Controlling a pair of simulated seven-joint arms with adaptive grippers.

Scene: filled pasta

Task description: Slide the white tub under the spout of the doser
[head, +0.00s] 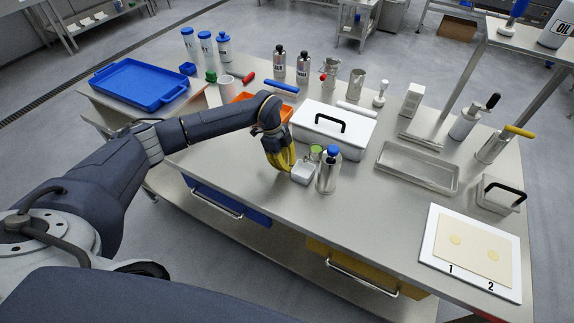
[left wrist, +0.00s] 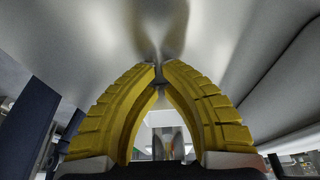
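The small white tub (head: 303,174) stands on the steel table near its front edge. Right beside it, to its right, stands a steel cylinder with a blue top (head: 328,174), which looks like the doser; I cannot make out its spout clearly. My left gripper (head: 284,169) points down just left of the tub, with its yellow fingers close to the tabletop. I cannot tell whether they touch the tub. In the left wrist view the fingertips (left wrist: 158,70) meet, with nothing held between them. My right gripper is not in view.
A white lidded box (head: 346,142) with a black handle stands behind the tub. An orange tray (head: 245,98) lies partly behind my left arm. An empty steel tray (head: 416,180) and a numbered white board (head: 428,246) lie to the right. The tabletop in front of the cylinder is clear.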

